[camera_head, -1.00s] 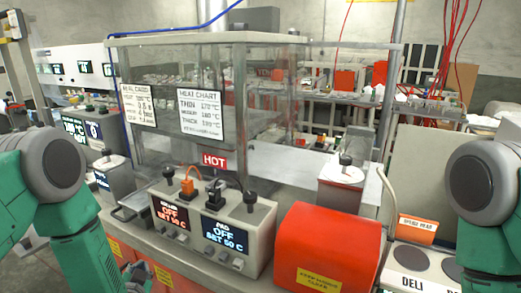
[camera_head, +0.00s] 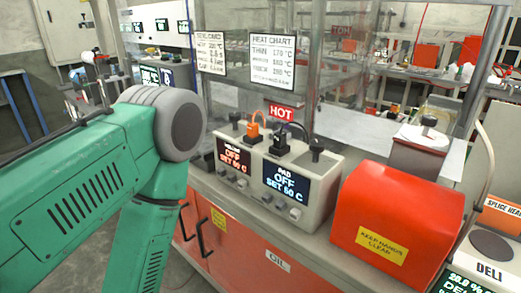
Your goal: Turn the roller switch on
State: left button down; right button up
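The white control box (camera_head: 275,178) stands on the counter in the middle of the view. Its left display (camera_head: 234,163), in reddish letters, reads OFF and SET 50 C; its label above is blurred but looks like the roller one. Its right display (camera_head: 286,181), in blue-white letters, reads PAD, OFF, SET 50 C. Small knobs or switches (camera_head: 233,181) sit below the displays. Black knobs and an orange and a black plug are on top. My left arm comes in from the left, but its gripper is out of view. My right gripper is also out of view.
A red cover (camera_head: 397,222) labelled KEEP HANDS CLEAR stands right of the box. Behind is a clear-walled enclosure with a HOT sign (camera_head: 281,112). Orange cabinet doors (camera_head: 240,240) with black handles are below the counter. A DELI unit (camera_head: 489,262) is at the lower right.

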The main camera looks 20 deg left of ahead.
aim_at(234, 116)
jog(key=u, duration=0.8)
